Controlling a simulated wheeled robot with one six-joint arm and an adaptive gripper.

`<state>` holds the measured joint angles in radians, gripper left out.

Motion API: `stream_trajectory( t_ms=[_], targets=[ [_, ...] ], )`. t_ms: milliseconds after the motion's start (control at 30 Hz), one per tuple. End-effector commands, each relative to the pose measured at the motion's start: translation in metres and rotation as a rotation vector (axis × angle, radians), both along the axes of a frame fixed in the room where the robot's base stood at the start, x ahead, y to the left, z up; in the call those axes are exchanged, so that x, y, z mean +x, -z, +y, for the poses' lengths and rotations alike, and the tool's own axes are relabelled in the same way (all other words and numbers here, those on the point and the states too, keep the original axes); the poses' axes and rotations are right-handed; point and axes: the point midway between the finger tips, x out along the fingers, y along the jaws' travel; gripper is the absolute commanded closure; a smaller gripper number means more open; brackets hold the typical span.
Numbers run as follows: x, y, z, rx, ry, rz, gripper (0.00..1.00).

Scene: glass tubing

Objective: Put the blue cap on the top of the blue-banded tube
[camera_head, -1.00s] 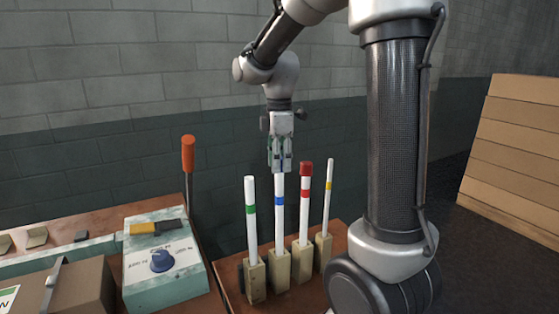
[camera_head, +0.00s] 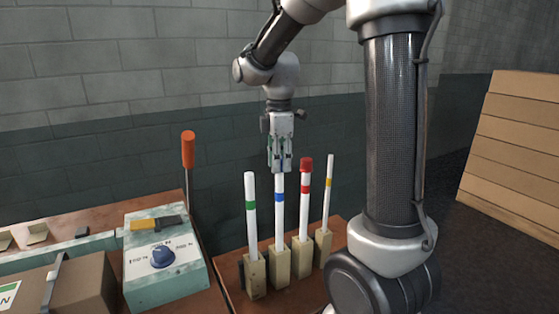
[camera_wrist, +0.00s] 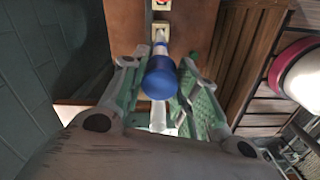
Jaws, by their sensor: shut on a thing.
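My gripper (camera_head: 280,165) points straight down over the top of the blue-banded tube (camera_head: 279,215). In the wrist view its fingers (camera_wrist: 158,66) are shut on the blue cap (camera_wrist: 160,80). The cap is hidden by the fingers in the head view. The blue-banded tube is white and stands upright in a pale block (camera_head: 280,265). Its upper end meets the fingertips in the head view. In the wrist view the cap lines up with the tube below it; I cannot tell whether it is seated on the rim.
A green-banded tube (camera_head: 251,222) stands close on the left. A red-banded tube with a red cap (camera_head: 306,164) and a thin yellow-banded tube (camera_head: 328,205) stand on the right. A control box with a blue knob (camera_head: 163,256) and an orange-handled tool (camera_head: 188,149) are farther left.

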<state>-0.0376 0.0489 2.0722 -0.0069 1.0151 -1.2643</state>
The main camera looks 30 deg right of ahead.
Motion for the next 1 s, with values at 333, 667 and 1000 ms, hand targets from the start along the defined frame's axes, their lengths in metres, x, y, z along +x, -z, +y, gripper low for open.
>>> stream_trajectory(
  t_ms=[333, 667, 1000],
  targets=[
    [0.000, 0.005, 0.000, 0.000, 0.000, 0.000, 0.79],
    [0.000, 0.012, 0.000, 0.000, 0.000, 0.001, 0.79],
    [0.000, 0.012, 0.000, 0.000, 0.000, 0.000, 0.79]
  ],
)
